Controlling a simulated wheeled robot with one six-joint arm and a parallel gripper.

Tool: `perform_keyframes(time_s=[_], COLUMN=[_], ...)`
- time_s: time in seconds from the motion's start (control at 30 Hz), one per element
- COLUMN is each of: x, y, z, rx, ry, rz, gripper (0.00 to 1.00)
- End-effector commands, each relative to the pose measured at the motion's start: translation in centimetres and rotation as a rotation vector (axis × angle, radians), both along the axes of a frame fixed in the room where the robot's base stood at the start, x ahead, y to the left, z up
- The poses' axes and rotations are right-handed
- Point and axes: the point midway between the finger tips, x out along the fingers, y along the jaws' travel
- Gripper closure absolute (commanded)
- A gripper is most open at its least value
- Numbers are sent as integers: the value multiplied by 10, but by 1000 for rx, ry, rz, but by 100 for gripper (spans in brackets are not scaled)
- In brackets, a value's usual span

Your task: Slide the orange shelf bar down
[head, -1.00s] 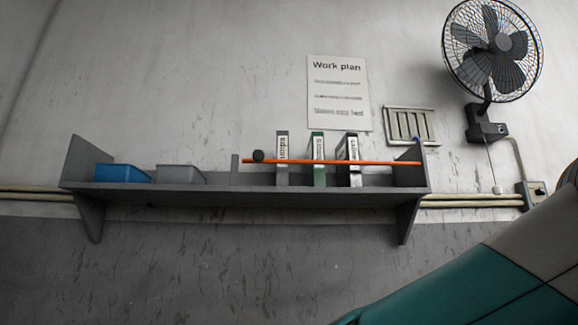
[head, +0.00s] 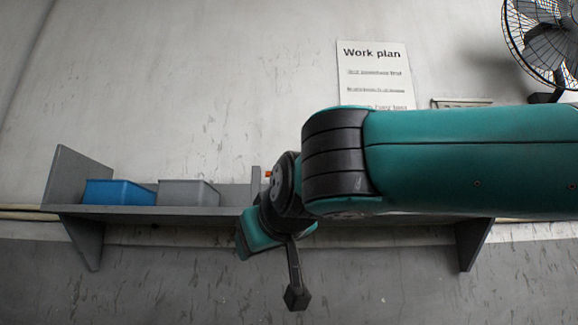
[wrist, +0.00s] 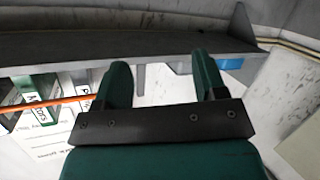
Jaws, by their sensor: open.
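The orange shelf bar (wrist: 55,108) shows at the left of the wrist view, running across the binders and passing out of sight at my left finger. In the head view only a small orange bit (head: 268,174) shows beside my wrist; my arm hides the rest. I cannot see the bar's dark knob. My gripper (wrist: 161,64) is open, with nothing between its fingers. The grey shelf (wrist: 130,45) lies beyond the fingertips in the wrist view, which looks upside down. I cannot tell whether a finger touches the bar.
A blue bin (head: 119,192) and a grey bin (head: 188,193) stand on the shelf's left part. A green binder (wrist: 38,92) and others stand behind the bar. A work plan sheet (head: 375,70) and a fan (head: 540,45) are on the wall. Below the shelf is clear.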

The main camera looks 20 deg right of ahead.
Motion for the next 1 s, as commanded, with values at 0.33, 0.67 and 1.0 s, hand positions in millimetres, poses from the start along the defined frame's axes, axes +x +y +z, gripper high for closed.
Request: perform_keyframes(time_s=[0.33,0.67,1.0], x=[-32,10,86], y=[-29,-47,-67], z=[165,171,172], rx=[116,116,118], ry=[-300,-307,-304], rz=[-311,-339,-335], gripper=[35,35,35])
